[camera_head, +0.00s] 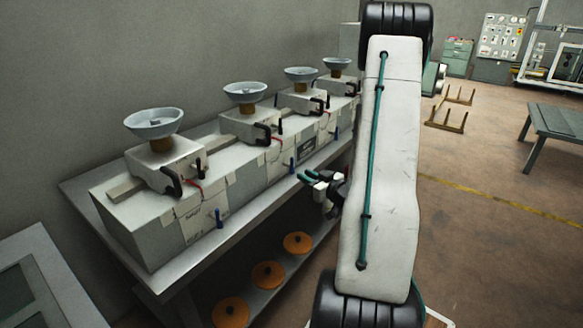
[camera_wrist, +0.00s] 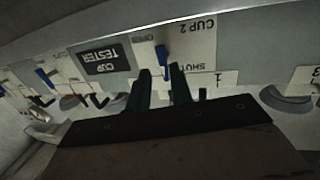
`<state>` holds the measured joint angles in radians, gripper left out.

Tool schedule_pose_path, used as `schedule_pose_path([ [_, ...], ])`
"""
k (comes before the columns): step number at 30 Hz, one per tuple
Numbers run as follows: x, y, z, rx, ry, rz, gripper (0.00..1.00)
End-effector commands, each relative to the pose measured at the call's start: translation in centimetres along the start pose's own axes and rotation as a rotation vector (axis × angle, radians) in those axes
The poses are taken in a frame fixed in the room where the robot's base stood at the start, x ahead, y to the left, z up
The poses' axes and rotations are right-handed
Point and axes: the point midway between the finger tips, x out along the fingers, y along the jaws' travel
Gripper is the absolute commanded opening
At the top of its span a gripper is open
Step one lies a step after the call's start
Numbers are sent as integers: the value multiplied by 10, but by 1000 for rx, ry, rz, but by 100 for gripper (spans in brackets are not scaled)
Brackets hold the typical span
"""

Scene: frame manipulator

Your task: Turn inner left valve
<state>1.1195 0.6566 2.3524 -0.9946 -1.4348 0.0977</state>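A small blue valve handle (camera_wrist: 162,55) shows in the wrist view on a pale panel marked "CUP 2", between the words "OPEN" and "SHUT"; the view is upside down. My gripper (camera_wrist: 161,70) has two dark fingers spread apart with an empty gap. The handle lines up with this gap, at or just beyond the fingertips; I cannot tell whether they touch. In the head view, my gripper's teal fingers (camera_head: 306,177) are close to a blue handle (camera_head: 291,166) on the bench front. Another blue handle (camera_head: 218,218) is nearer the camera, and one (camera_head: 336,133) is farther along.
A long grey bench (camera_head: 160,285) carries several units with bowls, such as the nearest bowl (camera_head: 153,122). Black handles (camera_head: 171,181) stick out above the valves. Orange discs (camera_head: 268,274) lie on the lower shelf. The floor (camera_head: 480,230) to the right is mostly open.

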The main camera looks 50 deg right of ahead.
Motion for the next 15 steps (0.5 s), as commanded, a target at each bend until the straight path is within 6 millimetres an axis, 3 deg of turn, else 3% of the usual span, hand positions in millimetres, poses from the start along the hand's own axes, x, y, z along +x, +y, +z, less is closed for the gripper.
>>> schedule_pose_path([
  [5, 2, -2, -6, 13, 64, -20, 22],
  [15, 55, -3, -10, 11, 63, -21, 22],
])
